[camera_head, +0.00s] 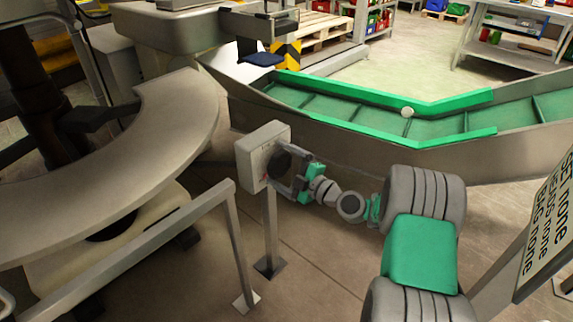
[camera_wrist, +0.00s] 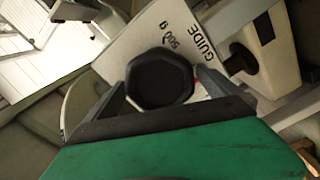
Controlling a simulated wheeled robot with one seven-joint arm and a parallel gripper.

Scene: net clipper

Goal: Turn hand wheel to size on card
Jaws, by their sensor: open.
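The hand wheel (camera_head: 279,164) is a dark, many-sided knob on the face of a pale box (camera_head: 262,146) on a post. In the wrist view the wheel (camera_wrist: 160,78) is near the middle, and the box face (camera_wrist: 150,35) reads "GUIDE" and "500 g". A small red mark shows beside the wheel's right edge. My gripper (camera_head: 288,174) is open, with one finger on each side of the wheel. I cannot tell whether the fingers touch it. The card (camera_head: 549,222) is cut off at the right; its visible lines end in "none".
A grey curved table (camera_head: 150,165) and a metal rail (camera_head: 150,238) stand to the left of the post. Another dark knob (camera_wrist: 241,63) shows at the right in the wrist view.

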